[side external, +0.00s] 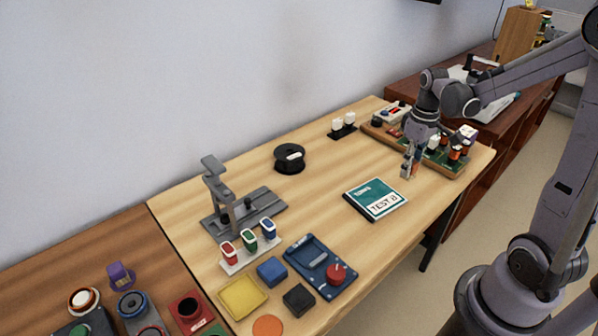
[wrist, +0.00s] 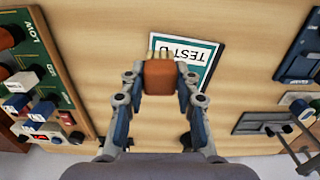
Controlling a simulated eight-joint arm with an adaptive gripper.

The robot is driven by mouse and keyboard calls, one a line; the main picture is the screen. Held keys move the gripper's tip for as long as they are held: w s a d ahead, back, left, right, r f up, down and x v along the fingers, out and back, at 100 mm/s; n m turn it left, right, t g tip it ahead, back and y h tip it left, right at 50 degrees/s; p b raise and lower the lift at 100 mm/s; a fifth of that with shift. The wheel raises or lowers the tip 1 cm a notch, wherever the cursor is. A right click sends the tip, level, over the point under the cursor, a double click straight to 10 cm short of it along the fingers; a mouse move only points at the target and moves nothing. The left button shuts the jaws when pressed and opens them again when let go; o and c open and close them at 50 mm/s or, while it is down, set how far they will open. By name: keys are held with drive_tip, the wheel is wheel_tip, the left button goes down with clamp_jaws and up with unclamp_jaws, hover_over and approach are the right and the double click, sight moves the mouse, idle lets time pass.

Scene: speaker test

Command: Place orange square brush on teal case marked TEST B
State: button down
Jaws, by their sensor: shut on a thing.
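The teal case (side external: 363,189) marked TEST B lies flat on the light wooden table, with a white label band. It also shows in the wrist view (wrist: 212,48), partly hidden behind the held brush. My gripper (side external: 408,174) is shut on the orange square brush (wrist: 159,80), gripping it by opposite sides. In the side view the brush is small and mostly hidden by the fingers. My gripper is above the table, just right of and beyond the case, not over its middle. In the wrist view the brush overlaps the case's left part in the picture.
A green board (side external: 444,163) with several parts stands close behind my gripper. A black spool (side external: 289,158), a grey stand (side external: 243,213) and a blue tray (side external: 312,255) with a red knob lie farther left. The table around the case is clear.

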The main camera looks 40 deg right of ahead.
drive_tip(key=w+a+f, duration=0.1)
drive_tip(key=w, duration=0.1)
drive_tip(key=w+a+f, duration=0.1)
drive_tip(key=a+f, duration=0.1)
drive_tip(key=w+a+f, duration=0.1)
drive_tip(key=w, duration=0.1)
drive_tip(key=shift+w+a+f, duration=0.25)
drive_tip(key=shift+w, duration=0.1)
drive_tip(key=shift+f, duration=1.95)
drive_tip(key=shift+f, duration=0.1)
drive_tip(key=c, duration=1)
unclamp_jaws()
